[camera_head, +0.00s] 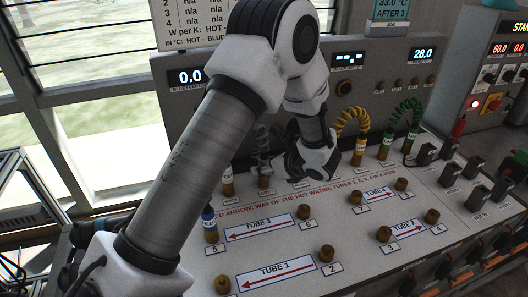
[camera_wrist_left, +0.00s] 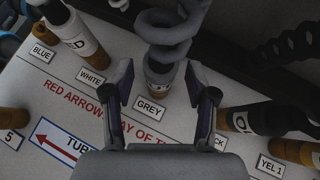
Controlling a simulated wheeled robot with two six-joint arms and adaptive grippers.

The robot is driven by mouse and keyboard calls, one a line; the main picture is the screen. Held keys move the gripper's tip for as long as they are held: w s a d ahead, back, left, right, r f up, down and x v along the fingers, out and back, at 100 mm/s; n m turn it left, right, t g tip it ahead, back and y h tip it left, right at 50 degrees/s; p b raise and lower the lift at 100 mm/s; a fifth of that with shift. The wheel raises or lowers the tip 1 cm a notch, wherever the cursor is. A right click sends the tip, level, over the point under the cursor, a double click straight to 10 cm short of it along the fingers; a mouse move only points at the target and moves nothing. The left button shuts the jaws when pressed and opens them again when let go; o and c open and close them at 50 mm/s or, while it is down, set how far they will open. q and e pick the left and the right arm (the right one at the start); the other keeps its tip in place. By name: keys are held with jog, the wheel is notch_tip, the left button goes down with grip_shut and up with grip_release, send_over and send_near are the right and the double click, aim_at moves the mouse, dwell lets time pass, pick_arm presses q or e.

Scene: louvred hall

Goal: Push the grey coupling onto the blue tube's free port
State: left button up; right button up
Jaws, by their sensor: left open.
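The grey coupling (camera_wrist_left: 160,75), with its coiled grey hose (camera_wrist_left: 168,28) above it, stands at the label GREY in the left wrist view. My left gripper (camera_wrist_left: 158,88) is open, with one finger on each side of the coupling; I cannot tell whether they touch it. In the head view my left gripper (camera_head: 312,160) is low over the back row and hides part of it. A blue-topped coupling (camera_head: 208,222) sits at port 5 of TUBE 3. The brown port 6 (camera_head: 304,212) at the other end of TUBE 3 is bare. My right gripper is not in view.
A yellow coiled hose (camera_head: 352,122) and green coiled hoses (camera_head: 402,112) rise right of my gripper. A dark coupling (camera_wrist_left: 242,120) stands close right of my fingers. Bare brown ports, such as port 2 (camera_head: 327,253), stand on the panel (camera_head: 355,275). Dark switches (camera_head: 450,174) are at the right.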

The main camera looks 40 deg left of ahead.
aim_at(267, 159)
pick_arm(q)
grip_shut()
notch_tip(267, 159, up, 7)
jog(key=p, duration=0.5)
jog(key=shift+p, duration=0.35)
jog(key=shift+f, duration=0.1)
